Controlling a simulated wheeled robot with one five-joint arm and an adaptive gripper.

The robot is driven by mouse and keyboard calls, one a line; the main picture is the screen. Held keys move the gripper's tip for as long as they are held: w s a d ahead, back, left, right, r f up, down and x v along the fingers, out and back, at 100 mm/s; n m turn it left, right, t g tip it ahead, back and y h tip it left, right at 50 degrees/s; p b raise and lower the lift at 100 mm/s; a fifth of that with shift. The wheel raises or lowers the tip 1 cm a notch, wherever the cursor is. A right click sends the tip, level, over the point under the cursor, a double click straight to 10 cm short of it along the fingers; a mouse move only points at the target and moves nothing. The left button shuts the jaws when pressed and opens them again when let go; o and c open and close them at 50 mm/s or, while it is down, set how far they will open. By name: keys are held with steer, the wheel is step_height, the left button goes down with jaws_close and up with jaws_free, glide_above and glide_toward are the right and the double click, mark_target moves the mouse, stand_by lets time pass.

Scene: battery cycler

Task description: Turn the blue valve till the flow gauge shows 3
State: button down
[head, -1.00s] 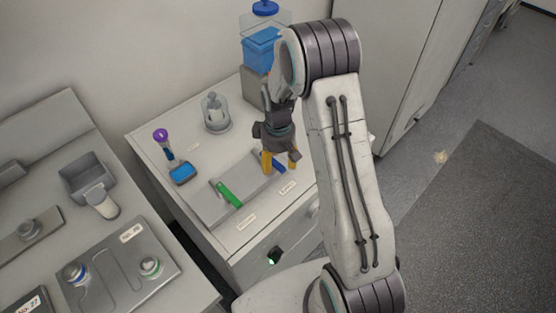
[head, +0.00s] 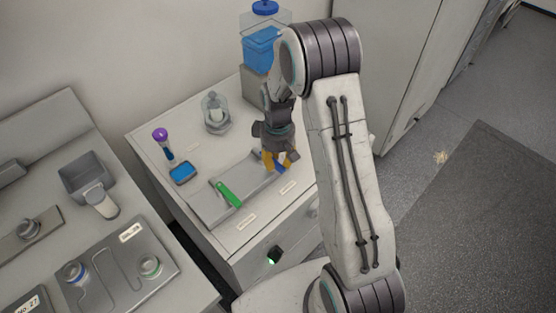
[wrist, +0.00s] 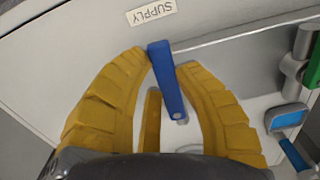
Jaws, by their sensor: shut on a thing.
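The blue valve handle (wrist: 166,78) is a flat lever, seen in the wrist view with a SUPPLY label (wrist: 151,12) nearby. In the head view its blue part (head: 281,168) shows low between the fingers. My gripper (wrist: 160,62) has yellow fingers, shut on the blue handle, one finger on each side near its labelled end. In the head view my gripper (head: 275,162) points down over the right end of the grey valve plate (head: 205,207). A small blue-faced device (head: 183,173) lies left of the plate; I cannot read any value on it.
A green lever (head: 229,193) stands on the same plate, left of my gripper. A purple-topped tube (head: 162,140), a clear domed vessel (head: 215,112) and a blue container (head: 262,50) stand behind. A black knob (head: 275,255) sits on the cabinet front.

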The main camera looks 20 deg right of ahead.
steer(key=a+m+b, duration=0.1)
steer(key=m, duration=0.1)
steer(key=a+m+b, duration=0.1)
steer(key=m, duration=0.1)
steer(key=shift+s+f, duration=0.15)
steer(key=shift+s, duration=0.2)
steer(key=shift+a+m+b, duration=0.3)
steer(key=shift+m, duration=0.4)
steer(key=shift+a+m+b, duration=0.25)
steer(key=shift+m+b, duration=0.05)
steer(key=shift+m, duration=0.4)
steer(key=c, duration=0.9)
jaws_free()
step_height(320, 180, up, 12)
steer(key=shift+r, duration=0.1)
